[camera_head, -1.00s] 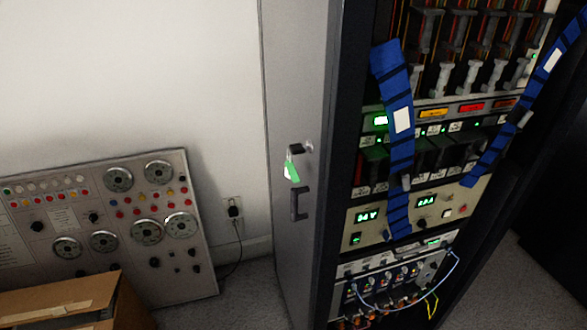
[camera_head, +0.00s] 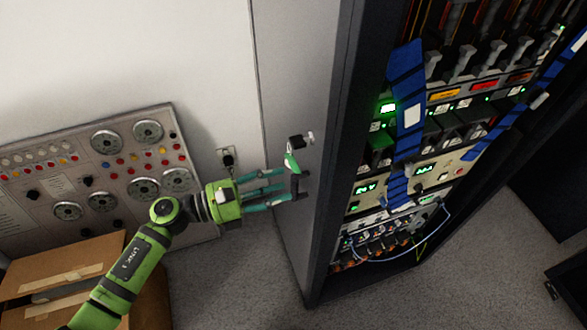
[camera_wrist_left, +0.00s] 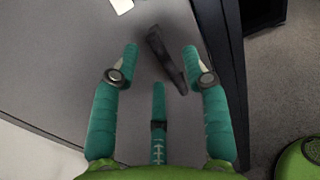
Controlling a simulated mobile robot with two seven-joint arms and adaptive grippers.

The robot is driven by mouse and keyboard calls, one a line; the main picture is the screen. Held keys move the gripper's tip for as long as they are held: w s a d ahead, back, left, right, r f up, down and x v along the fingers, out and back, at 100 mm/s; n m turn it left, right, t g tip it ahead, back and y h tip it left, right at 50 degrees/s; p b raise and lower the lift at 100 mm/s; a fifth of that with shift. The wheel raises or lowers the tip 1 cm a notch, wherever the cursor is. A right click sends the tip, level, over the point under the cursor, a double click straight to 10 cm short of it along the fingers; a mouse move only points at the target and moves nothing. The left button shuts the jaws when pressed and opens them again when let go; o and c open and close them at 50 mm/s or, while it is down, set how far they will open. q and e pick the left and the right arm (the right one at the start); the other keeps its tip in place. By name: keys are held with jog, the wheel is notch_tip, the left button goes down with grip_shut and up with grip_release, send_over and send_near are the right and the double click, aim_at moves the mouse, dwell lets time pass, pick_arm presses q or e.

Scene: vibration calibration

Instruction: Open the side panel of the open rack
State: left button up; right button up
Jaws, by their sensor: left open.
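The open rack (camera_head: 340,120) stands right of centre in the head view. Its grey side panel (camera_head: 280,90) faces left and looks closed against the frame. A dark handle (camera_head: 302,184) is on the panel, below a dark latch (camera_head: 297,142) with a green tag (camera_head: 291,164) hanging from it. My left gripper (camera_head: 287,184) is open at the handle, its teal fingers pointing right. In the left wrist view, the handle (camera_wrist_left: 166,58) lies between the two upper fingertips (camera_wrist_left: 160,58). I cannot tell whether any finger touches it. My right gripper is not in view.
A gauge panel (camera_head: 70,182) leans on the wall at left, with a cardboard box (camera_head: 70,258) before it. A wall outlet with a plug (camera_head: 227,158) is behind my left gripper. Blue straps (camera_head: 410,62) hang on the rack front. Grey carpet (camera_head: 240,275) is clear below.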

aim_at(293, 181)
pick_arm(q)
jog(key=p+x, duration=0.1)
jog(key=x, duration=0.3)
jog(key=shift+w+a+r, duration=0.1)
jog(key=shift+w, duration=0.15)
jog(key=shift+d, duration=0.25)
grip_shut()
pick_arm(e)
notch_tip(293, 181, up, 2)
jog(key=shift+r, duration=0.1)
pick_arm(q)
jog(key=shift+a, duration=0.1)
